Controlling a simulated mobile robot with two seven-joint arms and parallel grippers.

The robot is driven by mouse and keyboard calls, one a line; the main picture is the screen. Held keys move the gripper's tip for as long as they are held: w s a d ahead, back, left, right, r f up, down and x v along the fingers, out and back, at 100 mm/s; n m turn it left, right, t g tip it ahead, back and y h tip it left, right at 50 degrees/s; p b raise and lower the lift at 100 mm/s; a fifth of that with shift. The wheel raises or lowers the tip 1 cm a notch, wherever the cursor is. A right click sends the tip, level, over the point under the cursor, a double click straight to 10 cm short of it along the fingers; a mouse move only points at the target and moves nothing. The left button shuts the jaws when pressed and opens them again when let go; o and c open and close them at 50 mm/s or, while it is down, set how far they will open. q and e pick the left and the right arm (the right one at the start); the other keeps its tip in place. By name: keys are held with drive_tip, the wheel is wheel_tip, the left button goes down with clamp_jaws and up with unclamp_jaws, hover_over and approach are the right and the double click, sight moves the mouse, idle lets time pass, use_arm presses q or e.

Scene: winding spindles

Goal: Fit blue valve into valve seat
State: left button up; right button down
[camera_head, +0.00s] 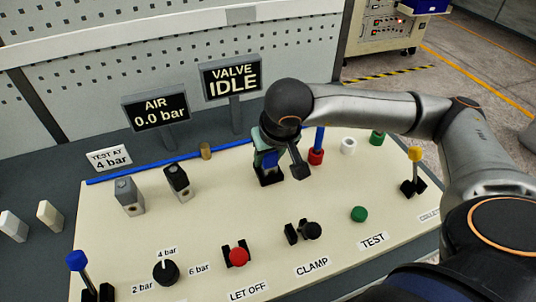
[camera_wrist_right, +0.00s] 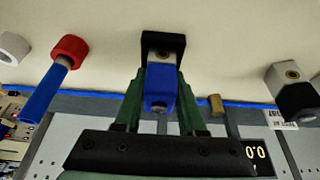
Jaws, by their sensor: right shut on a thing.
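The blue valve (camera_wrist_right: 160,84) is a small block with a blue body and a grey end, held between the green fingers of my right gripper (camera_wrist_right: 160,100) in the right wrist view. Its grey end is at the black valve seat (camera_wrist_right: 176,42); I cannot tell whether it is fully in. In the head view my right gripper (camera_head: 266,142) points down over the seat (camera_head: 270,180), shut on the blue valve (camera_head: 267,159), which it partly hides. My left gripper is not in view.
A grey valve (camera_head: 129,196) and a black-topped valve (camera_head: 178,181) stand left on the cream panel (camera_head: 210,215). A red fitting (camera_head: 316,157) with a blue rod stands close right of the gripper. Knobs, levers and buttons line the front. A sign (camera_head: 231,77) reads VALVE IDLE.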

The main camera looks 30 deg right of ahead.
drive_tip(key=shift+f, duration=0.1)
drive_tip(key=shift+c, duration=2.4)
unclamp_jaws()
drive_tip(key=shift+r, duration=0.5)
drive_tip(key=v, duration=1.1)
drive_tip(key=shift+s, duration=0.2)
drive_tip(key=shift+r, duration=0.1)
